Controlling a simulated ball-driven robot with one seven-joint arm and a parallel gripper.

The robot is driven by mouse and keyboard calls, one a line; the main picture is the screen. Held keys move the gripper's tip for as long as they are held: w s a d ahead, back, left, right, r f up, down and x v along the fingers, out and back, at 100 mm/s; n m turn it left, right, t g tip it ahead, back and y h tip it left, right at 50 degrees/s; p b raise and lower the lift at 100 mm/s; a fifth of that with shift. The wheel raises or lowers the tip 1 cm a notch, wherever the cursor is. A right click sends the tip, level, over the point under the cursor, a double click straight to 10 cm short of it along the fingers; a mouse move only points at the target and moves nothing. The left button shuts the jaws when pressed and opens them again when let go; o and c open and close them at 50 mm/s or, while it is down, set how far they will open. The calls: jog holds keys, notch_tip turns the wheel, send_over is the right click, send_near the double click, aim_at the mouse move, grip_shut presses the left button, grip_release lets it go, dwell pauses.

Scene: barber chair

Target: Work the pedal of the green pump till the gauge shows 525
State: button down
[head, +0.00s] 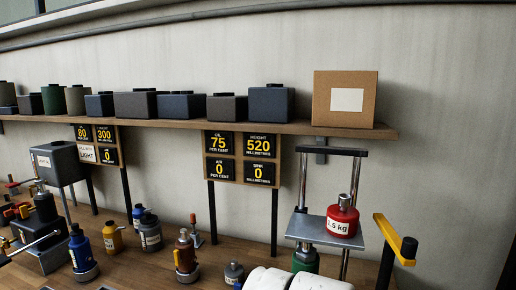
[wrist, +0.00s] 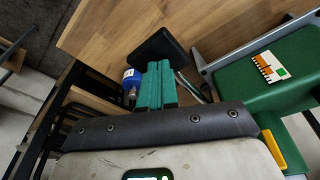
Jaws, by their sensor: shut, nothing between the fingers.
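The green pump shows in the head view as a green cylinder (head: 306,260) under a grey platform (head: 318,232) between two posts. A red weight marked 1.5 kg (head: 342,216) sits on the platform. A yellow lever with a black end (head: 395,240) stands to its right; I cannot tell if it is the pedal. The gauge board (head: 240,158) reads height 520, oil 75, air 0. In the wrist view my gripper (wrist: 160,68) is shut and empty, its teal fingers close to a dark block (wrist: 157,46); contact is unclear. A green body (wrist: 290,70) lies to the right.
A second board (head: 97,144) reads height 300. Several jacks and bottles, including a blue one (head: 83,252), stand on the wooden surface at left. A shelf (head: 150,124) carries several dark boxes and a cardboard box (head: 345,98). Bare wood (wrist: 120,30) shows in the wrist view.

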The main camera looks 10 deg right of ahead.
jog(key=shift+r, duration=0.15)
notch_tip(320, 180, up, 6)
jog(key=p, duration=0.5)
jog(key=shift+w+d, duration=0.1)
jog(key=shift+f, duration=0.2)
